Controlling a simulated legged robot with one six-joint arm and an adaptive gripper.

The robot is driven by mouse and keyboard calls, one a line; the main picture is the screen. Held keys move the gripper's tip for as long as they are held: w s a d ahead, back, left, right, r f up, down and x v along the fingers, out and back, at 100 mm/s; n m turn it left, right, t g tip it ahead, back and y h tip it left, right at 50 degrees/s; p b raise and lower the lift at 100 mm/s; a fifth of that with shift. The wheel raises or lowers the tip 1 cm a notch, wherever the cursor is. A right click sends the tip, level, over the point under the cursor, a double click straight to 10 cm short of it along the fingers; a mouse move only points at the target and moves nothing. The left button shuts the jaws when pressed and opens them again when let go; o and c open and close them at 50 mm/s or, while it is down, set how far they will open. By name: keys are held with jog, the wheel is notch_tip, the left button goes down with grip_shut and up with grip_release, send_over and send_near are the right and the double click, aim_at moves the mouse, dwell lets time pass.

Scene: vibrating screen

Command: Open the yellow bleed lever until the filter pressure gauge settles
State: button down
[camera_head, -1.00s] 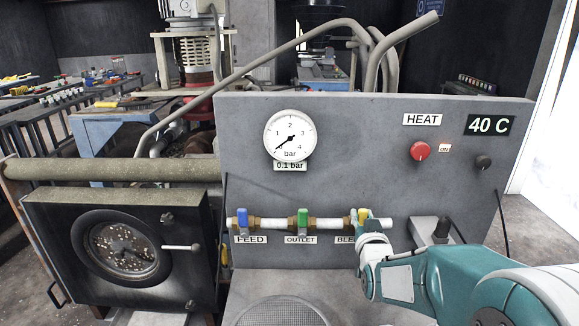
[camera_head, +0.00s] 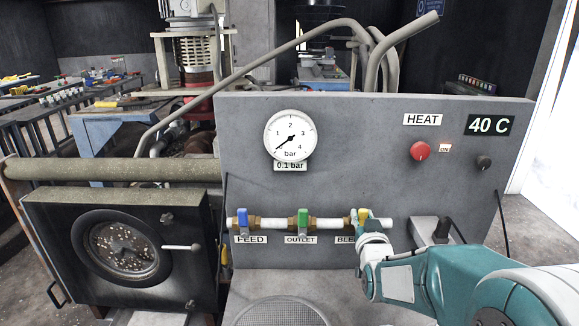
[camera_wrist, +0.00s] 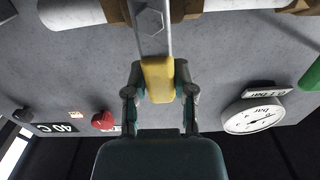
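The yellow bleed lever (camera_wrist: 158,80) shows large in the wrist view, hanging from a metal stem on the pipe valve. My gripper (camera_wrist: 159,72) has one finger on each side of it, and both fingertips appear to touch it. In the head view the top of the yellow lever (camera_head: 363,214) shows above my wrist, which hides its lower part and some of the BLEED label. The round filter pressure gauge (camera_head: 290,137) has its needle low on the scale. The plate below it reads 0.1 bar.
A blue FEED lever (camera_head: 243,221) and a green OUTLET lever (camera_head: 303,221) sit left on the same pipe. The grey panel (camera_head: 400,170) also bears a red HEAT knob (camera_head: 420,151) and a 40 C display (camera_head: 489,125). A round mesh screen (camera_head: 280,313) lies below.

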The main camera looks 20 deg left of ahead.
jog(key=c, duration=0.8)
grip_release()
jog(key=shift+f, duration=0.25)
jog(key=shift+o, duration=0.2)
jog(key=shift+r, duration=0.1)
jog(key=shift+v, duration=2.95)
jog(key=shift+r, duration=0.15)
jog(key=o, duration=0.3)
jog(key=shift+s, duration=0.1)
